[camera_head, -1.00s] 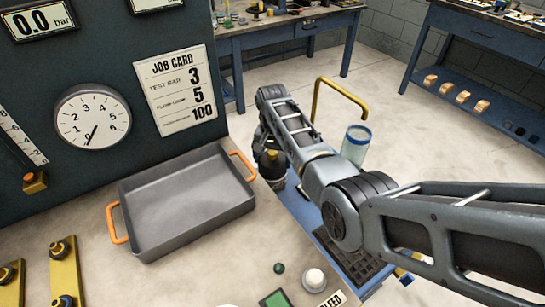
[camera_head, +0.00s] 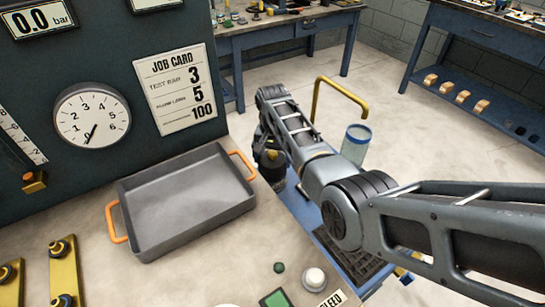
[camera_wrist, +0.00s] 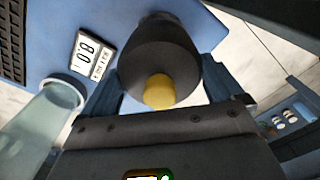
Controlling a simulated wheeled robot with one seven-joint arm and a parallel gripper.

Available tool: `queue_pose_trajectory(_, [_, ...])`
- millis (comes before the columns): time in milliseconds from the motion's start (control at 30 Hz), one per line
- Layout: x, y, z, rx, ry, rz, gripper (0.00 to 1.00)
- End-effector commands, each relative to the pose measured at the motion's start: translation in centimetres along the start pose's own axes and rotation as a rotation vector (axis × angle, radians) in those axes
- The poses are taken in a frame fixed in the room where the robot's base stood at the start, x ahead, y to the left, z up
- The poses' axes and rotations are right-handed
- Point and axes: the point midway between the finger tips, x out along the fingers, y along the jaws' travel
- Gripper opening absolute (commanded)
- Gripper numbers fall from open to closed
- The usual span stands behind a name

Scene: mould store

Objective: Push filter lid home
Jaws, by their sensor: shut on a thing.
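In the wrist view, a dark, rounded body with a yellow knob (camera_wrist: 160,90) sits between the fingers of my gripper (camera_wrist: 163,78). The gripper is shut on this dark piece. I cannot tell for sure that it is the filter lid. In the head view, the dark piece (camera_head: 271,168) shows partly behind my arm, over the blue trolley (camera_head: 300,212). My fingertips are hidden there. Its lower end and any seat under it are hidden, so I cannot tell how far in it sits.
A clear jar with a blue rim (camera_head: 356,146) stands right of my arm; it also shows in the wrist view (camera_wrist: 45,115). A yellow rail (camera_head: 318,100) rises behind. A grey tray (camera_head: 185,205) with orange handles lies on the bench at left.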

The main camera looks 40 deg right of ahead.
Motion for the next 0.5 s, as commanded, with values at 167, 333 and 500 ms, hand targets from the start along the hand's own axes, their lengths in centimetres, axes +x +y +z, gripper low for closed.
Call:
queue_pose_trajectory(167, [0.22, -0.01, 0.00, -0.001, 0.001, 0.000, 0.43])
queue_pose_trajectory(333, [0.33, 0.00, 0.02, -0.001, 0.002, 0.000, 0.43])
queue_pose_trajectory(500, [0.34, 0.01, 0.03, -0.001, 0.001, 0.000, 1.00])
